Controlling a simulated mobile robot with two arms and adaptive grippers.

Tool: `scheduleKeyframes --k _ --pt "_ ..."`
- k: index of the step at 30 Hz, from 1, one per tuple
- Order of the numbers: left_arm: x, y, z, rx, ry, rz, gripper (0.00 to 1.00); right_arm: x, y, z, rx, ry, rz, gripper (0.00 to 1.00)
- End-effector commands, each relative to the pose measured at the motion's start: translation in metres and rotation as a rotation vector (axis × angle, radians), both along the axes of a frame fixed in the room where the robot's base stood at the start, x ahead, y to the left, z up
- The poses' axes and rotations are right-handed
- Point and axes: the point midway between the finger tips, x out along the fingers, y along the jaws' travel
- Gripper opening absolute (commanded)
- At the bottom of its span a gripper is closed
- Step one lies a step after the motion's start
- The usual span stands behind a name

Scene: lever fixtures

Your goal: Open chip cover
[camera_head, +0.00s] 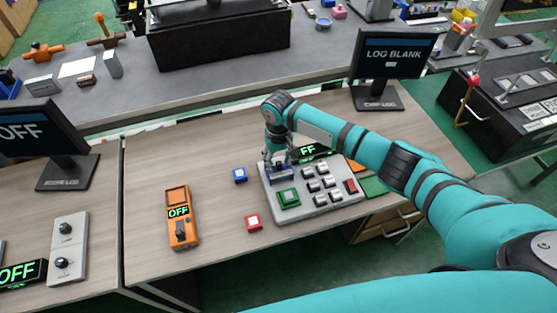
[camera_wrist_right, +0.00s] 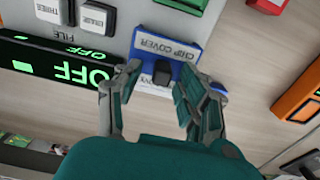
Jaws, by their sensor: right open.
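The chip cover (camera_wrist_right: 172,45) is a blue piece with a white "CHIP COVER" label and a dark knob (camera_wrist_right: 162,72), at a corner of a grey button panel. In the head view the blue cover (camera_head: 283,181) shows partly beneath my right gripper (camera_head: 277,163). In the right wrist view my right gripper (camera_wrist_right: 160,76) is open, its two fingers on either side of the knob. I cannot tell whether they touch it. My left gripper is not in view.
The grey panel (camera_head: 318,203) carries a green button and several grey keys. A black display (camera_wrist_right: 60,65) reading "OFF" stands close beside the gripper.

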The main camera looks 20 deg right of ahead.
Motion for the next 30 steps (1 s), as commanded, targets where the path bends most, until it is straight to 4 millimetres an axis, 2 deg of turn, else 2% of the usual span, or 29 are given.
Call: scheduleKeyframes --k 2,7,15,21,25,30 --pt "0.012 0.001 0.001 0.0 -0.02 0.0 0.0 -0.001 0.0 0.0 0.0 0.001 0.001 0.4" --pt "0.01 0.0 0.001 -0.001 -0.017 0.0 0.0 0.0 0.001 0.016 0.002 -0.001 0.002 0.4" --pt "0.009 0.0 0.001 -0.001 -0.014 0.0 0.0 0.001 0.0 0.073 0.001 -0.004 0.001 0.4" --pt "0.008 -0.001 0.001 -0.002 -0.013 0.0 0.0 0.001 0.0 0.106 0.001 -0.002 0.0 0.4" --pt "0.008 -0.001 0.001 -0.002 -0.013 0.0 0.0 0.001 0.0 0.117 0.001 -0.001 0.0 0.4" --pt "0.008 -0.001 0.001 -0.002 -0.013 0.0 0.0 0.0 0.0 0.12 0.0 0.001 0.0 0.4"
